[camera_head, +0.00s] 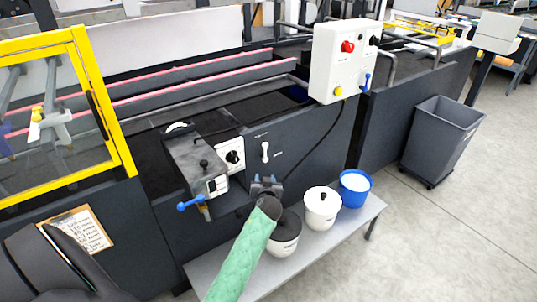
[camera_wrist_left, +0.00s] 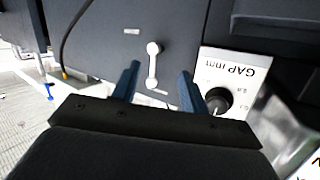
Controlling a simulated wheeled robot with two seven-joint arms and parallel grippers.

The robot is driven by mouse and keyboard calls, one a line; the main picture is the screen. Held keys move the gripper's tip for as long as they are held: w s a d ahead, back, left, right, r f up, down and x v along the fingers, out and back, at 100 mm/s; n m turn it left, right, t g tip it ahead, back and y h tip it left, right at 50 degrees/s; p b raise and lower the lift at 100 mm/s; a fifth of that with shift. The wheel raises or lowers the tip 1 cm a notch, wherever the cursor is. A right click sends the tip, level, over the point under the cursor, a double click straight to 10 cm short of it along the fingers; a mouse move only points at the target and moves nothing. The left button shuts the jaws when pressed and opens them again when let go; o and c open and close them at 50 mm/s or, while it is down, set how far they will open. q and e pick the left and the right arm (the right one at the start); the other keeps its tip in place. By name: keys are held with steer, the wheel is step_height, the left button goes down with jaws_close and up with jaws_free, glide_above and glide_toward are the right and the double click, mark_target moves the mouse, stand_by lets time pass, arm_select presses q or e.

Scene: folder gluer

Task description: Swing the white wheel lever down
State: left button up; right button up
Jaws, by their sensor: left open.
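The white lever (camera_head: 265,152) is a small handle with rounded ends on the dark side panel of the machine, right of the gap dial. It stands roughly upright along the panel. In the left wrist view the lever (camera_wrist_left: 152,65) shows between the two blue fingers, beyond their tips. My left gripper (camera_head: 266,181), on the green-sleeved arm, is open and empty just below the lever in the head view. It appears apart from the lever. My right gripper is not in view.
A gap dial box (camera_head: 231,155) and a grey unit with a blue-knobbed handle (camera_head: 190,202) are left of the lever. White pots (camera_head: 321,210) and a blue pot (camera_head: 355,188) stand on a grey bench below. A control box (camera_head: 343,60) is above right.

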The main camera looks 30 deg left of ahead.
mark_target(265, 149)
arm_select(q)
steer(key=w+a+r+t, duration=0.1)
steer(key=w+a, duration=0.1)
steer(key=w, duration=0.1)
steer(key=w+a+r+t, duration=0.1)
steer(key=w+r, duration=0.1)
steer(key=w, duration=0.1)
steer(key=w+a+r+n+p, duration=0.1)
steer(key=w+a, duration=0.1)
steer(key=w, duration=0.1)
steer(key=shift+a+r+t+y, duration=0.2)
steer(key=shift+a+t+y, duration=0.15)
steer(key=shift+t+y, duration=0.05)
steer(key=shift+x, duration=0.85)
steer(key=shift+f, duration=0.1)
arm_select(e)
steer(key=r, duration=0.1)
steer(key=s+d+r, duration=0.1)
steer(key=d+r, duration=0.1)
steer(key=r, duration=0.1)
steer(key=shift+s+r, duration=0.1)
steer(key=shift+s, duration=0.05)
arm_select(q)
jaws_close()
